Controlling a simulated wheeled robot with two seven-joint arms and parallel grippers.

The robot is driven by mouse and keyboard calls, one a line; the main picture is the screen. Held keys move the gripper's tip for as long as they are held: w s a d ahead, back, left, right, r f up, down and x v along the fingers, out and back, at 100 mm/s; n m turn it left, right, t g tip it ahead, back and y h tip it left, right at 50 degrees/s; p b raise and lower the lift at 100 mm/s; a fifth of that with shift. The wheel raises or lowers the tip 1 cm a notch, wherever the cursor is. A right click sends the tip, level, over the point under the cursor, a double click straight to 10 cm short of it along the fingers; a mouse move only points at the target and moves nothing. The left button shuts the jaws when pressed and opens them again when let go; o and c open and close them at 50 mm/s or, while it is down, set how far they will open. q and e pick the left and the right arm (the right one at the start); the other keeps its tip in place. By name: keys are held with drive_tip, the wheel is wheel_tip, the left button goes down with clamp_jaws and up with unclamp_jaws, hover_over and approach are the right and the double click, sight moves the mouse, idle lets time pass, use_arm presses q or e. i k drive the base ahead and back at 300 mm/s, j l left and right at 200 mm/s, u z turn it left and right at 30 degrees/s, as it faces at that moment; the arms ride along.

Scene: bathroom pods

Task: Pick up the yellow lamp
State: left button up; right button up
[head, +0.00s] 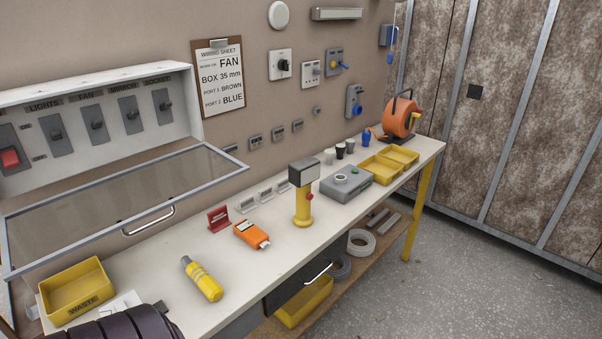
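A yellow cylinder with grey bands and a grey tip (202,278) lies on the near part of the white workbench (245,278); it looks like a hand lamp. I cannot tell for sure which is the yellow lamp. My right gripper is not seen either.
An orange meter (251,235) lies between the two yellow things, beside a red stand (218,219). A yellow waste bin (76,290) is at the left, under an open glazed panel door (125,205). A grey case (346,186) and yellow trays (381,169) fill the far end.

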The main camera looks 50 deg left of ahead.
sight(302, 172)
drive_tip(key=i+j, duration=0.1)
drive_tip(key=i, duration=2.1)
drive_tip(key=i+u, duration=0.15)
drive_tip(key=u, duration=0.25)
drive_tip(key=i+l+u, duration=0.1)
drive_tip(key=u, duration=0.35)
drive_tip(key=i+l+u, duration=0.15)
drive_tip(key=u, duration=0.25)
drive_tip(key=i+l+u, duration=0.15)
drive_tip(key=u, duration=0.3)
